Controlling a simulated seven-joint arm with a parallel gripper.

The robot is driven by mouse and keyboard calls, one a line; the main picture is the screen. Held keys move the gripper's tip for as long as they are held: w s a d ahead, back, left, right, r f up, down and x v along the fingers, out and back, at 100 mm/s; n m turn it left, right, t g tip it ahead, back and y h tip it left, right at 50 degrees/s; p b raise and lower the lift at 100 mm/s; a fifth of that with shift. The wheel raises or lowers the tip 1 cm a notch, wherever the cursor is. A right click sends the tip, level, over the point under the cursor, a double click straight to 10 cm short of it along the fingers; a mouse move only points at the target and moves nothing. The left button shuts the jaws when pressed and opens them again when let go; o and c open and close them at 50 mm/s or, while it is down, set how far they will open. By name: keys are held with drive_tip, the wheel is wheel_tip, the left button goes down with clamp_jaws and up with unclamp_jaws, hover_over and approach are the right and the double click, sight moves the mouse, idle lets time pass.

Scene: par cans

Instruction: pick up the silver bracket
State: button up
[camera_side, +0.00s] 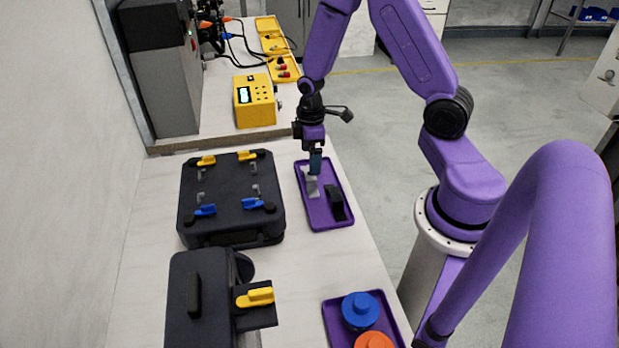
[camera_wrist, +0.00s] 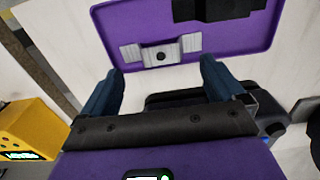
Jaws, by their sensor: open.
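The silver bracket (camera_side: 311,187) lies on the purple tray (camera_side: 326,222), on its left part. In the wrist view the bracket (camera_wrist: 160,52) shows a raised middle block with a dark round hole and a ribbed flange at each side. My gripper (camera_side: 315,165) is at the tray's far half, pointing down near the bracket, and partly covers it in the side view. Its two blue fingers (camera_wrist: 161,72) are spread apart in the wrist view, with the bracket between and a little beyond the tips. Nothing is held.
A black bracket (camera_side: 336,203) lies on the same tray, right of the silver one. A dark case (camera_side: 232,185) with yellow and blue clips stands left of the tray. A second tray (camera_side: 330,311) holds blue (camera_side: 360,309) and orange (camera_side: 374,340) round parts. A yellow box (camera_side: 254,100) stands behind.

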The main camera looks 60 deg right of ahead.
drive_tip(key=shift+w+a+f, duration=0.1)
drive_tip(key=shift+a+f, duration=0.05)
drive_tip(key=shift+f, duration=2.55)
drive_tip(key=shift+c, duration=0.3)
drive_tip(key=c, duration=1.1)
drive_tip(key=shift+c, duration=0.3)
wheel_tip(320, 180, up, 10)
